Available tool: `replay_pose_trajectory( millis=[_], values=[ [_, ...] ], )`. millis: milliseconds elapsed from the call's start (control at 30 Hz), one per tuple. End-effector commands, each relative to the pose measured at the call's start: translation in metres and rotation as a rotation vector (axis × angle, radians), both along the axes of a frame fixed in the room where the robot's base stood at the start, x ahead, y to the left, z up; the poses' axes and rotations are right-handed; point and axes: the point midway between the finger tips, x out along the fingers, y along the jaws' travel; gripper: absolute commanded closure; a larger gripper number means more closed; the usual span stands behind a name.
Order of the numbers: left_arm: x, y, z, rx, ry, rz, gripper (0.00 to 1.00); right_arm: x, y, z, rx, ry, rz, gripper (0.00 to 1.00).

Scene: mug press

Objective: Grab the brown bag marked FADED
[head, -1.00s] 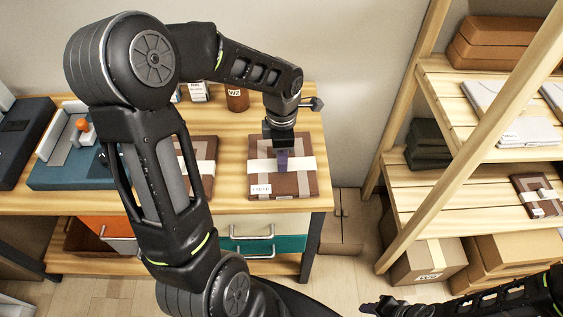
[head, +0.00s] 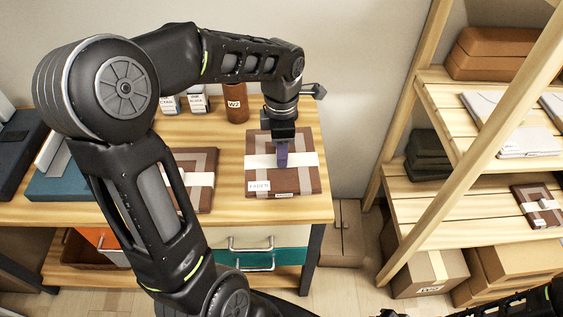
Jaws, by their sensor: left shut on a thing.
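The brown bag marked FADED (head: 258,172) is a flat brown packet with a pale band across it and a white label at its front left corner. My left gripper (head: 282,158) points down over its middle, shut on the bag at the band. The bag appears to be held slightly above the wooden table (head: 228,212). The exact gap under it is hard to see. My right gripper (head: 390,313) is barely in view at the bottom edge, and its jaws cannot be made out.
A similar brown packet (head: 205,178) lies to the left, partly behind my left arm. A brown bottle (head: 237,105) and small boxes (head: 198,101) stand at the back. A wooden shelf (head: 440,195) with parcels is at the right, with a carton (head: 428,274) below.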

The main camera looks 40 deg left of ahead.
Motion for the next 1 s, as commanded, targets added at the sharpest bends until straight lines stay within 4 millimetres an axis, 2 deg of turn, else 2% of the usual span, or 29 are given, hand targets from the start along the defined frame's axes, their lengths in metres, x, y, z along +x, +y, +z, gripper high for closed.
replay_pose_trajectory(
  millis=[100, 267, 1000],
  values=[
    [0.001, 0.0, 0.02, 0.0, -0.004, 0.0, 1.0, 0.0, 0.0, -0.002, 0.0, 0.0, 0.0, 0.64],
    [0.0, 0.0, 0.034, 0.0, 0.0, 0.0, 1.0, 0.0, 0.0, -0.003, 0.0, 0.0, 0.0, 0.64],
    [0.002, -0.002, 0.034, -0.001, 0.001, -0.031, 1.0, 0.0, 0.0, -0.002, 0.0, 0.0, 0.0, 0.64]
  ],
)
